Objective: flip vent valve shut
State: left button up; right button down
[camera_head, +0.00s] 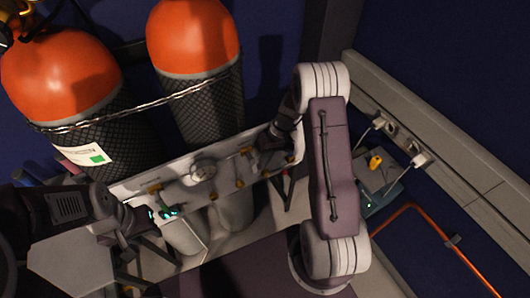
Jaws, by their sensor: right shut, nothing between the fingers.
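A pale panel (222,176) stands in front of the cylinders and carries a round gauge (203,170) and several small brass valve fittings. One brass fitting (155,188) is left of the gauge, and another (240,183) is to its right. I cannot tell which one is the vent valve or how its lever stands. My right gripper (264,160) is shut and empty at the panel's right part, close to the fittings; its fingertips are dark and hard to see. My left gripper (154,215) is low at the panel's left end; its jaws are not clear.
Two orange-topped cylinders (195,38) in black netting stand behind the panel, with a chain (155,103) across them. A small box with a yellow part (376,162) lies near the plugs.

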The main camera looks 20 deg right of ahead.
jog(key=v, duration=0.7)
jog(key=shift+d+r, duration=0.2)
jog(key=shift+r, duration=0.2)
jog(key=s+a+r+n+h, duration=0.1)
jog(key=s+a+r+n, duration=0.25)
jog(key=a+r, duration=0.35)
jog(key=s+f+m+t+h, duration=0.1)
jog(key=s+f+m+h, duration=0.2)
jog(key=s, duration=0.8)
jog(key=shift+d+f+m+t+p, duration=0.35)
jog(key=shift+f+m, duration=0.2)
jog(key=shift+m, duration=0.3)
